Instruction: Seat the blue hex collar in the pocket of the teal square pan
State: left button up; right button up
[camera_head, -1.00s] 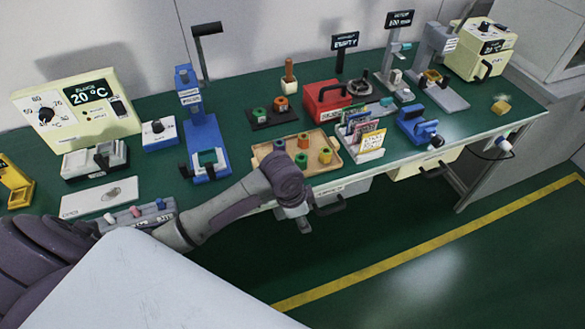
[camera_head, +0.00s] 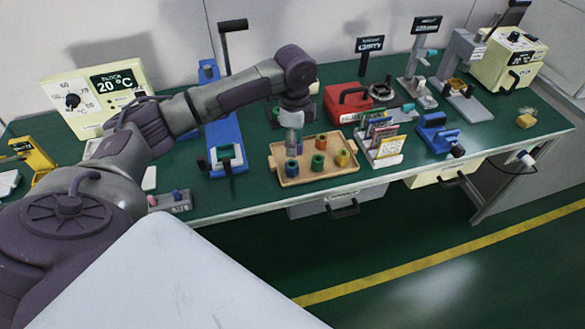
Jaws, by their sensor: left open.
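A wooden tray (camera_head: 345,177) holds small collars. A blue one (camera_head: 291,168) stands at its front left; I cannot tell if it is hexagonal. My left gripper (camera_head: 294,146) points down over the tray's left part, open, just behind that blue piece in the picture. A bluish patch at its fingertips may be another piece, largely hidden. A small teal square piece (camera_head: 228,153), which may be the pan, sits at the foot of a blue stand left of the tray. Its pocket is too small to make out. My right gripper is not in view.
Green (camera_head: 318,162), orange (camera_head: 321,141) and yellow (camera_head: 342,158) collars share the tray. A card rack (camera_head: 387,158) stands close to its right, with a red box (camera_head: 348,101) behind. The blue stand (camera_head: 226,130) rises to the left. Green bench shows between them.

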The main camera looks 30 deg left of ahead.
aim_at(292, 165)
pick_arm(q)
notch_tip(292, 165, down, 4)
jog(key=shift+r, duration=0.1)
jog(key=f, duration=0.5)
jog(key=shift+s+a+f+p, duration=0.2)
jog(key=shift+a+f+p, duration=0.05)
jog(key=shift+f+p, duration=0.1)
grip_shut()
jog(key=shift+r, duration=0.1)
jog(key=shift+r, duration=0.1)
